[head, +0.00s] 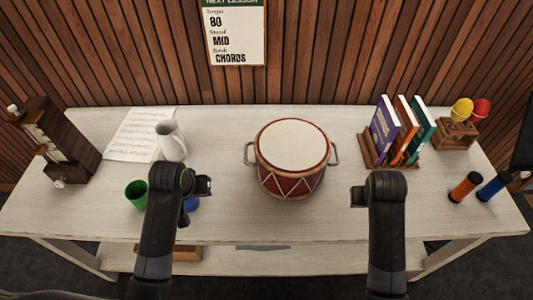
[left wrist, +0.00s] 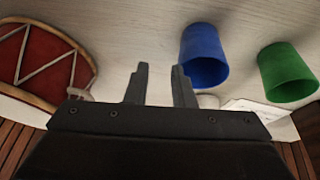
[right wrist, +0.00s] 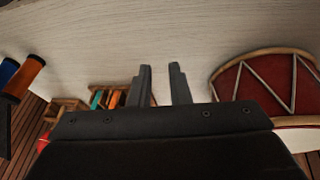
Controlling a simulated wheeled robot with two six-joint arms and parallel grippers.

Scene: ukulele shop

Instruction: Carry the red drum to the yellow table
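The red drum (head: 292,160) stands upright on the white wooden table (head: 235,215), with a white top skin and a metal handle on each side. It also shows in the left wrist view (left wrist: 42,62) and the right wrist view (right wrist: 268,90). My left gripper (head: 208,186) is left of the drum, apart from it; its two fingers (left wrist: 158,85) are parted and empty. My right gripper (head: 356,196) is right of the drum, also apart; its fingers (right wrist: 162,85) are parted and empty. No yellow table is in view.
Left of the drum are a green cup (head: 137,193), a blue cup (left wrist: 204,55), a white pitcher (head: 171,142), sheet music (head: 138,133) and a metronome-like clock (head: 58,140). Right are a book rack (head: 385,155), maracas (head: 461,112) and two tubes (head: 464,187). A wooden wall stands behind.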

